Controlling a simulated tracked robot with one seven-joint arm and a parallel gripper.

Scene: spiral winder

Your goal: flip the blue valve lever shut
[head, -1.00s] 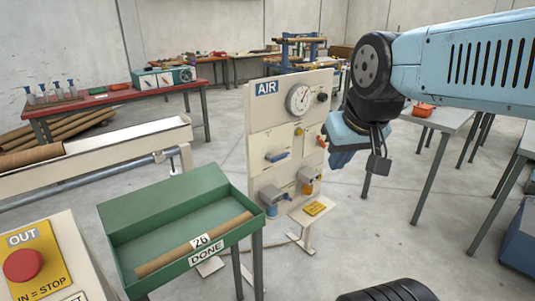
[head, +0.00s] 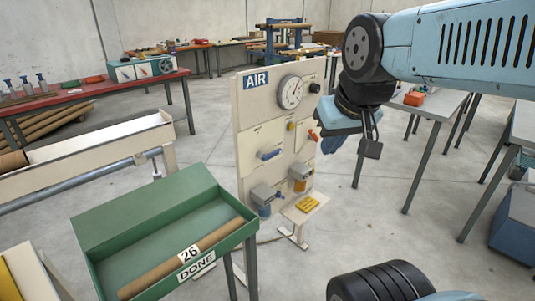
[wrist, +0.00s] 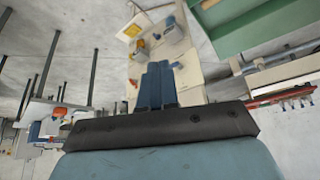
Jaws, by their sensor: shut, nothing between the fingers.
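The blue valve lever (head: 270,155) sits on the lower left part of the cream AIR panel (head: 250,120) in the head view. It lies roughly level, tilted up a little to the right. My gripper (head: 331,142) is to the right of the panel, apart from the lever, with its blue fingers together and empty. In the wrist view the blue fingers (wrist: 156,85) are pressed side by side and point toward the panel, which shows upside down.
A round gauge (head: 291,92), a red lever (head: 313,135) and filter bowls are on the same panel. A yellow item (head: 307,204) lies on a small shelf in front. A green DONE tray (head: 130,215) holding a cardboard tube stands at the front left. Grey tables stand right.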

